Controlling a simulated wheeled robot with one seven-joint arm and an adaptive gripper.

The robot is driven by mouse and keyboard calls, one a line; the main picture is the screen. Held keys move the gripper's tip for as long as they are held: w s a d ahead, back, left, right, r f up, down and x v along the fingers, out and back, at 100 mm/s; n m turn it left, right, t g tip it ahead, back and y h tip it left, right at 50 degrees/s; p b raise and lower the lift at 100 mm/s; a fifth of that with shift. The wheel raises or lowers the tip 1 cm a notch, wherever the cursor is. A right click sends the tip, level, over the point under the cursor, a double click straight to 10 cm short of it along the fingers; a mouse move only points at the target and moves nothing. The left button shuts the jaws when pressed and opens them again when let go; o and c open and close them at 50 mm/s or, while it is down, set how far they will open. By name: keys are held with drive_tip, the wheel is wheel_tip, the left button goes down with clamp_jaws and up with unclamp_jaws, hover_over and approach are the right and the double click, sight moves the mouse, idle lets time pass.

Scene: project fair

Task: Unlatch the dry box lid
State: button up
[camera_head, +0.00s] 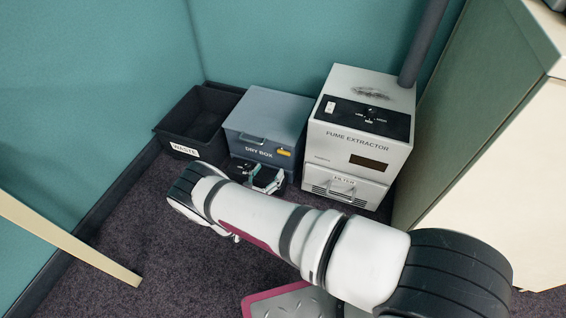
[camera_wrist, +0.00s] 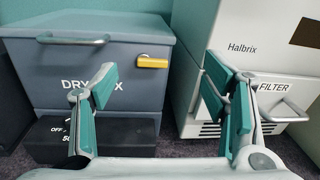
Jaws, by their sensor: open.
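The dry box (camera_head: 268,112) is a blue-grey box with a lid and a front handle, standing on the floor between the waste bin and the fume extractor. It fills the left of the wrist view (camera_wrist: 135,28). A small yellow latch (camera_head: 284,152) is on its upper front, right of the handle; in the wrist view the latch (camera_wrist: 152,61) lies flat and horizontal. My gripper (camera_wrist: 160,85) is open and empty, its teal-padded fingers spread in front of the box. The latch appears between the fingertips, a little above, apart from them. In the head view my gripper (camera_head: 266,178) is low before the box front.
A black waste bin (camera_head: 178,128) stands left of the box. The white fume extractor (camera_head: 345,80), with a filter drawer handle (camera_wrist: 286,110), stands close on the right. A dark panel with an OFF dial (camera_wrist: 60,138) is below the box front. A beige-topped cabinet (camera_head: 505,180) is farther right.

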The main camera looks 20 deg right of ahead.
drive_tip(key=n+t+y, duration=0.1)
drive_tip(key=n, duration=0.1)
approach(283, 154)
drive_tip(key=b+x, duration=0.5)
drive_tip(key=x, duration=0.3)
drive_tip(key=shift+w+d+r, duration=0.15)
drive_tip(key=shift+r, duration=0.05)
drive_tip(key=c, duration=1.2)
